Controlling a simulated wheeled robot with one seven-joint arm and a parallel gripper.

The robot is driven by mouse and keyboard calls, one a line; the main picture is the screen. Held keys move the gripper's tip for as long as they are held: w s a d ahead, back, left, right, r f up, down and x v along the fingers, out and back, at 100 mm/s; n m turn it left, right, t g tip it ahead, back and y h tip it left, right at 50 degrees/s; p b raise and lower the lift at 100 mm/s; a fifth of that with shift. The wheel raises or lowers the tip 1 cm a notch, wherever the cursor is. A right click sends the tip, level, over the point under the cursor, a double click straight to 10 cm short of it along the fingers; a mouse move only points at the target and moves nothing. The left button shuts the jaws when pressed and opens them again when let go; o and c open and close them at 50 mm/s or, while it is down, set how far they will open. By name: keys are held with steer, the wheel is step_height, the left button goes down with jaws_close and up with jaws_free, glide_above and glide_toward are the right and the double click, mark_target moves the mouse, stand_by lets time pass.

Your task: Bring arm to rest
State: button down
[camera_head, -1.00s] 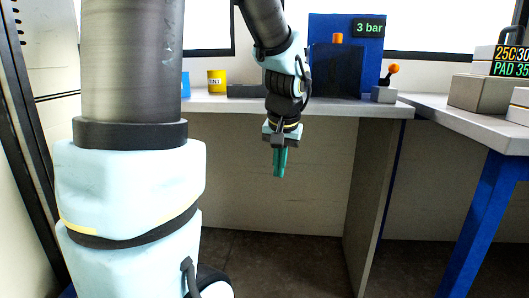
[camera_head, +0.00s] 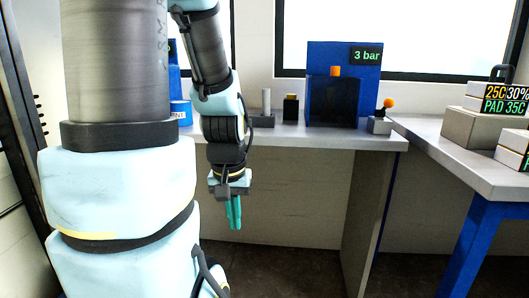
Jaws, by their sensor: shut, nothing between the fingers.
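My gripper (camera_head: 234,222) hangs at the end of my arm, left of the picture's middle. Its teal fingers point down and are shut with nothing between them. It is in front of the bench's front panel, lower than the worktop. My arm runs down to it from the top of the picture, beside the large arm section at left. No object touches the fingers.
A grey bench (camera_head: 330,135) carries a blue machine (camera_head: 372,90) reading 3 bar and a grey box with an orange-knobbed lever (camera_head: 380,124). A side table (camera_head: 465,165) at right holds units with displays. The floor (camera_head: 400,275) between them looks clear.

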step_height(320, 180, up, 18)
steer(key=p, duration=1.6)
steer(key=shift+r, duration=0.15)
